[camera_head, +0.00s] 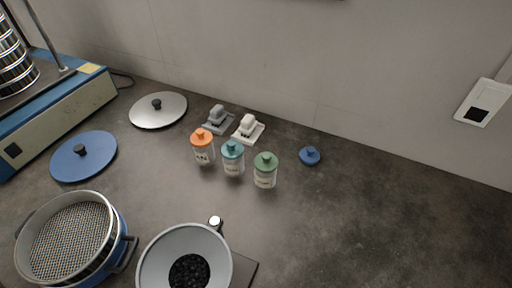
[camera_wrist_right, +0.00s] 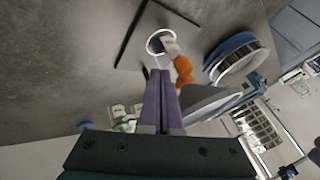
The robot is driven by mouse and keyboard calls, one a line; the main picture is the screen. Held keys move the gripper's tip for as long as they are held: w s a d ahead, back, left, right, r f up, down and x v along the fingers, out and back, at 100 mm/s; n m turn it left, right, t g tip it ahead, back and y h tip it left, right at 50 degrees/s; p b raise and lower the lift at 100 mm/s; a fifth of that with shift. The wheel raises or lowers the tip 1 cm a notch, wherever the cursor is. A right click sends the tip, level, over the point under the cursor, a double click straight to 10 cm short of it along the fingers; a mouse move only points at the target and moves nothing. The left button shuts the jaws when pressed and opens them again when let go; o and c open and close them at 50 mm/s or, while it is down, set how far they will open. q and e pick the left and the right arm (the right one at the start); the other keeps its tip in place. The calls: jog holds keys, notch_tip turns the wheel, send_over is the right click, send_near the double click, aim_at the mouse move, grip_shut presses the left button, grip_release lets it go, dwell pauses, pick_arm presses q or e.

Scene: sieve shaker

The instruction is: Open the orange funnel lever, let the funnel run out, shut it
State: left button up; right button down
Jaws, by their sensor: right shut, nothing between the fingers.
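The grey funnel (camera_head: 154,262) stands at the bottom of the head view, with dark granules (camera_head: 189,271) in its bowl. In the right wrist view the funnel's grey cone (camera_wrist_right: 207,101) lies to the right of my fingers. The orange lever (camera_wrist_right: 184,69) shows at the cone's narrow end, just right of and beyond the fingertips. Whether the lever is open or shut I cannot tell. My right gripper (camera_wrist_right: 160,72) is shut and empty, close to the lever; contact is not clear. My left gripper is in neither view.
A sieve (camera_head: 72,240) with a blue lower part stands left of the funnel. Orange-, teal- and green-lidded jars (camera_head: 265,172) stand behind it. A blue disc lid (camera_head: 84,156), a metal lid (camera_head: 158,110) and the shaker (camera_head: 60,105) are at left. The counter's right side is clear.

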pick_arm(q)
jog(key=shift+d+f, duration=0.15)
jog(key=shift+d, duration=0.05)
pick_arm(e)
jog(key=shift+w+a, duration=0.15)
jog(key=shift+w, duration=0.65)
